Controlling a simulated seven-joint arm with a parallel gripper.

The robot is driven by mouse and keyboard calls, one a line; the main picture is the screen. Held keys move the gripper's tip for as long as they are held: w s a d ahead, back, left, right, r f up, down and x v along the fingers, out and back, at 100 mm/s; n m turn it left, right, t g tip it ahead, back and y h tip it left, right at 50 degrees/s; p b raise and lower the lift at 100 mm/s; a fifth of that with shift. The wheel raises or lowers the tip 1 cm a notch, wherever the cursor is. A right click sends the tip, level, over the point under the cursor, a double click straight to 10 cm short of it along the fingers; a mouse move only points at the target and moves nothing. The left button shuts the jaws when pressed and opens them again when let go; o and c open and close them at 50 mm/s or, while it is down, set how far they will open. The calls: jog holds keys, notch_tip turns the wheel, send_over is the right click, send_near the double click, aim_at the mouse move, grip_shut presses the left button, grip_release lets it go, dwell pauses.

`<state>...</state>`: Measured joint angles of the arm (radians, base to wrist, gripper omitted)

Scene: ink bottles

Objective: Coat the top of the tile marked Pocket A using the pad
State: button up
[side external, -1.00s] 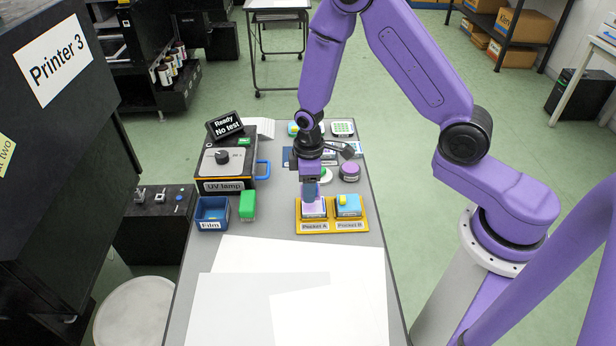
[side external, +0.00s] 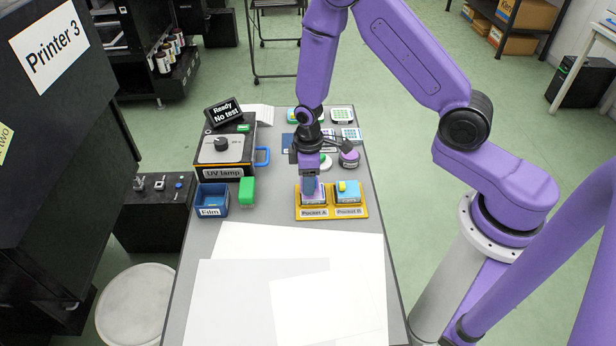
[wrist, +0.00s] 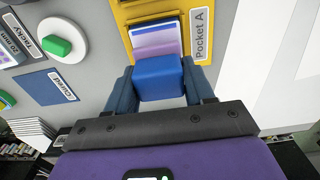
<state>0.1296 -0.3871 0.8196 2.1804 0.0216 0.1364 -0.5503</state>
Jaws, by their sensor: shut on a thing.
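My gripper (side external: 311,190) is above the Pocket A side of the yellow holder (side external: 331,212). In the wrist view my gripper (wrist: 165,88) is shut on a blue block, which I take to be the pad (wrist: 160,76), one finger on each side. The Pocket A label (wrist: 201,34) runs along the holder edge.
Left are the blue Film bin (side external: 212,200), a green block (side external: 247,191) and the UV lamp (side external: 224,150). White sheets (side external: 290,280) cover the front table.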

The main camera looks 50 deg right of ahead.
aim_at(323, 191)
jog(key=shift+f, duration=1)
jog(key=shift+s+d, duration=1.4)
jog(key=shift+d, duration=0.05)
jog(key=shift+w+a+f, duration=0.1)
jog(key=shift+w+a, duration=1.35)
jog(key=shift+a, duration=0.05)
jog(key=shift+r, duration=3.05)
